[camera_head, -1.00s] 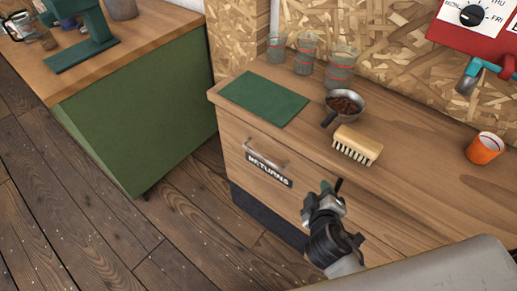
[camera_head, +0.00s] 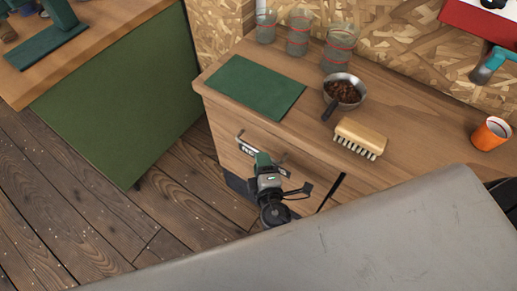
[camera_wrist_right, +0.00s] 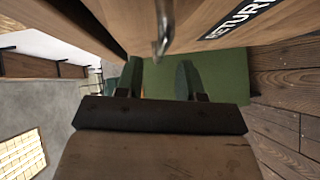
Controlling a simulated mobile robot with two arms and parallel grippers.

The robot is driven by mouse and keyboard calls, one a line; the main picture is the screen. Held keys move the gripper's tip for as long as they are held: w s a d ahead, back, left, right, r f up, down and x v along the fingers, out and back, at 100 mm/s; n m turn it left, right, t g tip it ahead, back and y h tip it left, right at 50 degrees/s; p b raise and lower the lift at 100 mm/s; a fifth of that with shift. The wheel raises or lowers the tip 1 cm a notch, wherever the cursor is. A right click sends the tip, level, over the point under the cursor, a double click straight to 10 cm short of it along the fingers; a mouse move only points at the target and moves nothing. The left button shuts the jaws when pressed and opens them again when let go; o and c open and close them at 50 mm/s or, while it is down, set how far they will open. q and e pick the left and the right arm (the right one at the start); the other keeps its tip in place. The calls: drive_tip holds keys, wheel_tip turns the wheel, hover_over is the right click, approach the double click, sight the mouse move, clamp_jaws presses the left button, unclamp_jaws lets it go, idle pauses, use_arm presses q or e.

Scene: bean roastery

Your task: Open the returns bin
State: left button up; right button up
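The returns bin is a wooden drawer front (camera_head: 228,150) under the counter, closed flush with the cabinet. Its metal bar handle (camera_head: 240,137) is partly covered by my right gripper (camera_head: 264,159) in the head view. The RETURNS label is mostly hidden there, but part of it (camera_wrist_right: 238,18) shows in the right wrist view. In that view the handle (camera_wrist_right: 162,30) stands out from the front, and my right gripper (camera_wrist_right: 160,75) has its two green fingers apart with nothing between their tips. The handle lies just above the gap; contact cannot be told. My left gripper is out of view.
On the counter stand a green mat (camera_head: 256,88), a pan of beans (camera_head: 345,92), a brush (camera_head: 361,138), an orange cup (camera_head: 490,133) and several glasses (camera_head: 298,32). A green cabinet (camera_head: 120,95) stands to the left, with open floor (camera_head: 95,215) before it.

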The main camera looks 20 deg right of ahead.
drive_tip(key=w, duration=0.4)
drive_tip(key=shift+d+f, duration=0.25)
drive_tip(key=shift+f, duration=0.05)
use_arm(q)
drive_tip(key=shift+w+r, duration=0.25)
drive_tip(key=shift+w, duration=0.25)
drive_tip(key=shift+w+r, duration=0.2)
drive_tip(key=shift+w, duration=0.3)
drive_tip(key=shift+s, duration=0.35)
use_arm(e)
clamp_jaws()
